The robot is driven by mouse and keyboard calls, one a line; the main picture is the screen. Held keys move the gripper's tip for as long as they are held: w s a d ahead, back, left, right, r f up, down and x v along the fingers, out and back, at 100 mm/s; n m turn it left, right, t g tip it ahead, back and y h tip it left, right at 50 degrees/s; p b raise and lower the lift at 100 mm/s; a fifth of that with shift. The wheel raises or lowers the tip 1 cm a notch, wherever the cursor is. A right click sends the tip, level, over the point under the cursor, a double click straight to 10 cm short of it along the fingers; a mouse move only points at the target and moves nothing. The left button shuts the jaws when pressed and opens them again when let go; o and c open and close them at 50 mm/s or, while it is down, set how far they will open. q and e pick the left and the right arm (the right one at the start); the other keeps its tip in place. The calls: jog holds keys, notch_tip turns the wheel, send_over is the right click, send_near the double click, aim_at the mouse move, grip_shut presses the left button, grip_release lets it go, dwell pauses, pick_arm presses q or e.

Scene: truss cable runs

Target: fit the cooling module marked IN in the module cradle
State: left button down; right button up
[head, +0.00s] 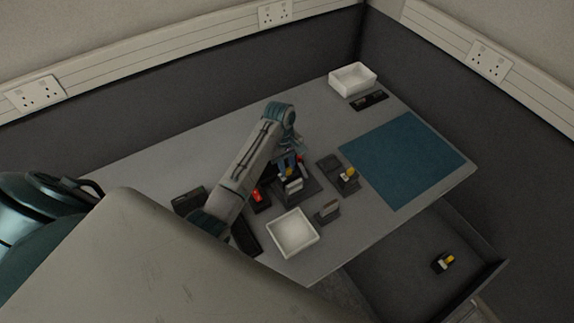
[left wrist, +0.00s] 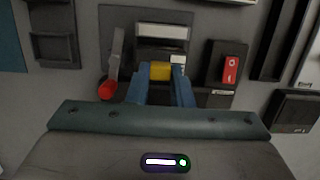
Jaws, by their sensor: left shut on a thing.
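My left gripper (head: 288,168) is over the module cradle (head: 306,194) in the middle of the table. In the left wrist view its blue fingers (left wrist: 160,88) are shut on the yellow handle of a cooling module (left wrist: 160,70). The module's body is mostly hidden below the fingers, and I cannot read a mark or tell whether it is fully seated. A grey lever with a red knob (left wrist: 107,90) stands at the cradle's left side in that view. Another module with a yellow handle (head: 348,174) sits in a dark holder (head: 328,163). My right gripper is not in view.
A red rocker switch (left wrist: 230,68) is beside the cradle. A white tray (head: 293,233) and a small grey block (head: 327,211) stand in front. A blue mat (head: 402,160) lies clear at right; another white tray (head: 352,78) is behind. A yellow-handled module (head: 443,262) lies lower down.

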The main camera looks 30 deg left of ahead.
pick_arm(q)
jog(key=shift+f, duration=0.2)
jog(key=shift+f, duration=0.6)
jog(key=c, duration=0.9)
grip_release()
jog(key=shift+s+d+v, duration=0.15)
jog(key=shift+d+v, duration=0.05)
jog(key=shift+v, duration=1)
jog(key=shift+s+d+v, duration=0.1)
jog(key=shift+d+v, duration=0.1)
jog(key=shift+v, duration=1.05)
jog(key=shift+s+d+v, duration=0.15)
jog(key=shift+d+v, duration=0.1)
jog(key=shift+v, duration=0.95)
jog(key=shift+r, duration=0.15)
